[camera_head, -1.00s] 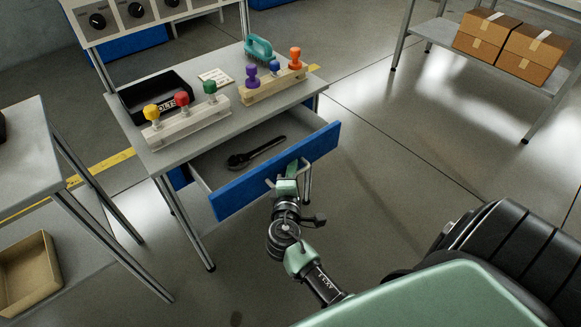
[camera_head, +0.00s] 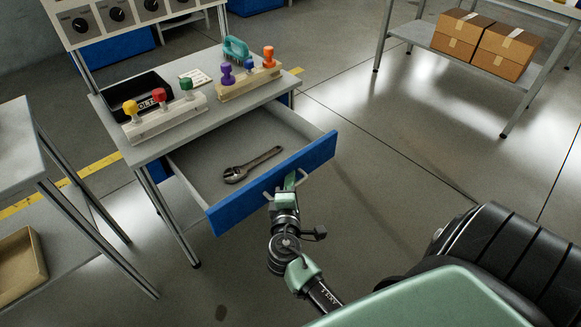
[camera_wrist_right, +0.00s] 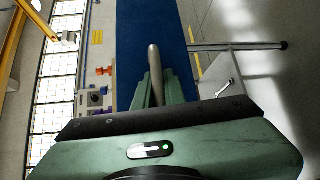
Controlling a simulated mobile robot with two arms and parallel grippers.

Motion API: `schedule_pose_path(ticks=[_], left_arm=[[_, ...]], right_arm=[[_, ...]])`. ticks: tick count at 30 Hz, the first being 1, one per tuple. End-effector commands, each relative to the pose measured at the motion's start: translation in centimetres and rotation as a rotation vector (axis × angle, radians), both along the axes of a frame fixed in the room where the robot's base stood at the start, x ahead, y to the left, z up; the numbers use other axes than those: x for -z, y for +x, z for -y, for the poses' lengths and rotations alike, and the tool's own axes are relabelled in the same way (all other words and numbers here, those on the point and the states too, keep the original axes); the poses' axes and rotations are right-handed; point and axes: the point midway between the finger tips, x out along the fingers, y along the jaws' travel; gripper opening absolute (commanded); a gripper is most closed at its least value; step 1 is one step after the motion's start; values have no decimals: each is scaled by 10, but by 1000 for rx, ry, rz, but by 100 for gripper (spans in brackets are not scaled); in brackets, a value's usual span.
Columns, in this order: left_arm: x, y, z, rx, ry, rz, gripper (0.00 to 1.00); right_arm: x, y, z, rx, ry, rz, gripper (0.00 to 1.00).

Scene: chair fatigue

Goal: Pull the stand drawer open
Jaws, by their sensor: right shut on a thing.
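The stand drawer (camera_head: 228,205) has a blue front and is pulled well out of the grey stand (camera_head: 170,137). A dark adjustable wrench (camera_head: 252,165) lies inside it. My right gripper (camera_head: 287,186) is at the middle of the drawer front, shut on the drawer's handle (camera_head: 303,176). In the right wrist view, my green right fingers (camera_wrist_right: 158,88) close around the bar-shaped handle (camera_wrist_right: 154,62), with the blue drawer front (camera_wrist_right: 140,30) behind it. My left gripper is not in view.
On the stand top are several coloured knobs in two holders (camera_head: 165,120), a black bin (camera_head: 126,91) and a teal-handled item (camera_head: 236,48). A table (camera_head: 15,150) stands at the left. Cardboard boxes (camera_head: 480,45) sit on a shelf at the right. Floor before the drawer is clear.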

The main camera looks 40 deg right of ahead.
Motion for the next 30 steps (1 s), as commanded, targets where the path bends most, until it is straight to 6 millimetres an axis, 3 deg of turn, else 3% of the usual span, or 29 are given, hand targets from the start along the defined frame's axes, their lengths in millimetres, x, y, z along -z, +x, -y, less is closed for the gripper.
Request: schedule_pose_path(ticks=[2,3,5,17,30], left_arm=[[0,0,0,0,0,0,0],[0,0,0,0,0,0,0],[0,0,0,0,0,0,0],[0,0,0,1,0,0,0],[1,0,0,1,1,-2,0]], right_arm=[[1,0,0,-1,0,-1,0],[1,0,0,-1,0,-1,19],[1,0,0,-1,0,-1,33],[0,-5,-5,-1,1,-1,33],[-8,-54,-47,-1,1,-3,33]])
